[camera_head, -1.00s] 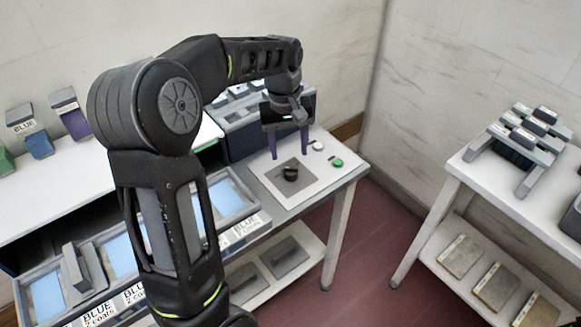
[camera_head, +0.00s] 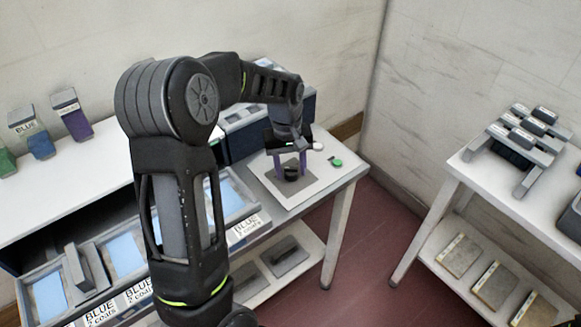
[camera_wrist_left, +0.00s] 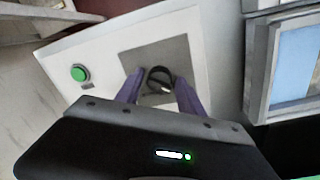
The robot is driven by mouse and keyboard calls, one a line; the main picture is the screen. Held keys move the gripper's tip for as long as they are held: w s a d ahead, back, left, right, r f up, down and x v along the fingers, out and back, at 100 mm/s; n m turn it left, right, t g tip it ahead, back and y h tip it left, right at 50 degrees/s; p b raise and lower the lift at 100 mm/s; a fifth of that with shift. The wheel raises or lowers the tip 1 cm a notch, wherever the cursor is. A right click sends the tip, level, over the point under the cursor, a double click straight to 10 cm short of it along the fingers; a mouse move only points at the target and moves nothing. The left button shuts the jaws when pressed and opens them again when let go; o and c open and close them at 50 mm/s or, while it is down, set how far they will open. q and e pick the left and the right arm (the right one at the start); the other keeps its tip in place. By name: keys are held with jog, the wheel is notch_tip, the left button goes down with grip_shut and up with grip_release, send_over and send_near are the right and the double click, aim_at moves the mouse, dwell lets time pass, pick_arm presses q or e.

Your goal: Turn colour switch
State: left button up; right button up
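The colour switch is a black round knob (camera_head: 291,173) on a grey square of a white panel (camera_head: 312,188) at the table's right end. It also shows in the left wrist view as a dark knob (camera_wrist_left: 160,79) with a pale mark. My left gripper (camera_head: 290,166) is over the knob, its two purple fingers apart, one on each side of it. In the left wrist view the fingers (camera_wrist_left: 160,92) are open around the near side of the knob; contact cannot be told.
A grey-blue box (camera_head: 240,140) stands behind left. Blue-lined trays (camera_head: 232,193) lie to the left. A second table (camera_head: 455,172) stands at the right, across open floor.

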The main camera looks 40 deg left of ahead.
pick_arm(q)
grip_shut()
jog(key=shift+m, duration=0.6)
jog(key=m, duration=0.3)
jog(key=shift+m+b, duration=0.3)
jog(key=shift+b, duration=0.05)
jog(key=m, duration=0.5)
jog(key=shift+a, duration=0.1)
dwell(0.4)
jog(key=shift+o, duration=1.3)
grip_release()
